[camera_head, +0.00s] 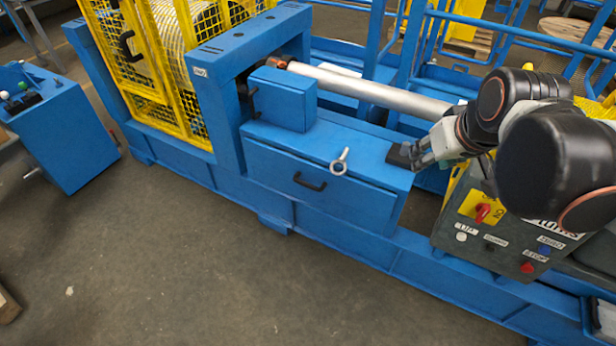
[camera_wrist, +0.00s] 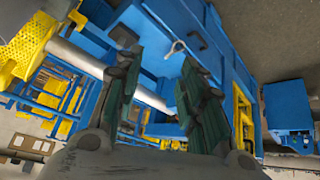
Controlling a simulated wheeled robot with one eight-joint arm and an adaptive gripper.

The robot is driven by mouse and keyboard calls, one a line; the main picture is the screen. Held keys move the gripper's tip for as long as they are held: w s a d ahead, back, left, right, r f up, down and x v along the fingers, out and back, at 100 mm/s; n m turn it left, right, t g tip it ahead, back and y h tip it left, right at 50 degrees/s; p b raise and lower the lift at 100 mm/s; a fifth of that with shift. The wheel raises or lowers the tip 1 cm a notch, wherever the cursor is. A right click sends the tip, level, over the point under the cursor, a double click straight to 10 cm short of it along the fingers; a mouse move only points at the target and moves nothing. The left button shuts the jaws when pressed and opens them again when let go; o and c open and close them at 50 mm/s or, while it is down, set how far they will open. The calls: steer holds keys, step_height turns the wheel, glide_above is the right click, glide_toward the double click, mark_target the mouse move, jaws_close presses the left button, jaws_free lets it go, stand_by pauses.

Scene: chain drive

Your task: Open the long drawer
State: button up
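The long drawer (camera_head: 275,177) is a wide blue front in the side of the blue machine bench, and it looks shut. Its black bar handle (camera_head: 310,183) sits near the middle of the front. My gripper (camera_head: 410,154) is above the right end of the bench top, to the right of the handle and higher, apart from it. In the wrist view my gripper (camera_wrist: 160,70) has its two dark green fingers spread, with nothing between them. A metal ring bolt (camera_head: 340,162) stands by the drawer's upper edge; it shows in the wrist view too (camera_wrist: 178,47).
A blue box (camera_head: 285,98) with its own black handle sits on the bench's left. A grey metal shaft (camera_head: 365,90) runs behind the bench top. A control panel (camera_head: 500,225) with a red switch stands at right. The floor (camera_head: 200,255) before the drawer is clear.

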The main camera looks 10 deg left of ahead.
steer(key=w+a+f+n, duration=0.3)
steer(key=w+a, duration=0.3)
steer(key=w, duration=0.6)
steer(key=n+g+y, duration=0.3)
steer(key=n, duration=0.5)
glide_above(305, 183)
steer(key=s+d, duration=0.5)
step_height(305, 183, down, 34)
steer(key=b+x, duration=0.4)
steer(key=x, duration=0.9)
steer(key=shift+w+f, duration=0.1)
steer(key=shift+w, duration=0.15)
jaws_close()
